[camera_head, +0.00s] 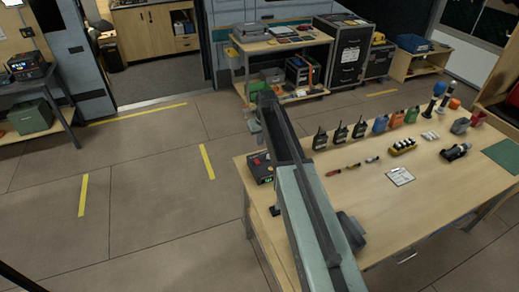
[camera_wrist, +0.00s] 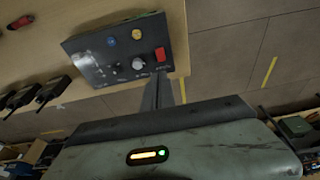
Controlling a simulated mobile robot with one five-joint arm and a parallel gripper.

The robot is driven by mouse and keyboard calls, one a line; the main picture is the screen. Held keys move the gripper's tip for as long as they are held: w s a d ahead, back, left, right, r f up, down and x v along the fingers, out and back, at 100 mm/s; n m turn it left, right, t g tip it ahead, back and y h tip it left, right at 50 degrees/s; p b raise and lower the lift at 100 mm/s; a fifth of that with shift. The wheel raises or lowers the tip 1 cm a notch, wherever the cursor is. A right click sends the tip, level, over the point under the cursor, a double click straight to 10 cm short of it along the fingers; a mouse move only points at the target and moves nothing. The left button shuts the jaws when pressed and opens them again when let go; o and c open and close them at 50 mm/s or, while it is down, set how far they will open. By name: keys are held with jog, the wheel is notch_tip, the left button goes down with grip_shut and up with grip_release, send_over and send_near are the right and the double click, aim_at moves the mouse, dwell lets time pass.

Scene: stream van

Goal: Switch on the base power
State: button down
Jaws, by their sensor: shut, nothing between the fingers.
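A dark control box (camera_wrist: 95,68) sits at the edge of the wooden table. In the wrist view its panel carries a red switch (camera_wrist: 160,54), a silver-white knob (camera_wrist: 138,63), a yellow button (camera_wrist: 137,34) and a blue button (camera_wrist: 111,41). The labels are too small to read. The fingertips are not clear in the head view.
Several handheld radios (camera_head: 340,136) stand beside the box on the wooden table (camera_head: 430,200). Bottles, small markers and a white card (camera_head: 400,175) are farther right. A shelf unit (camera_head: 282,50) stands behind. The floor left of the table is open, with yellow tape strips (camera_head: 207,161).

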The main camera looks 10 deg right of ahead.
aim_at(258, 163)
jog(key=b+x, duration=0.3)
jog(key=x, duration=0.1)
jog(key=b+x, duration=0.4)
jog(key=s+b+x, duration=0.1)
jog(key=b+x, duration=0.3)
jog(key=shift+f, duration=0.25)
jog(key=shift+s+f+b, duration=0.2)
jog(key=shift+f+b, duration=0.35)
jog(key=shift+b, duration=0.15)
jog(key=shift+r, duration=0.15)
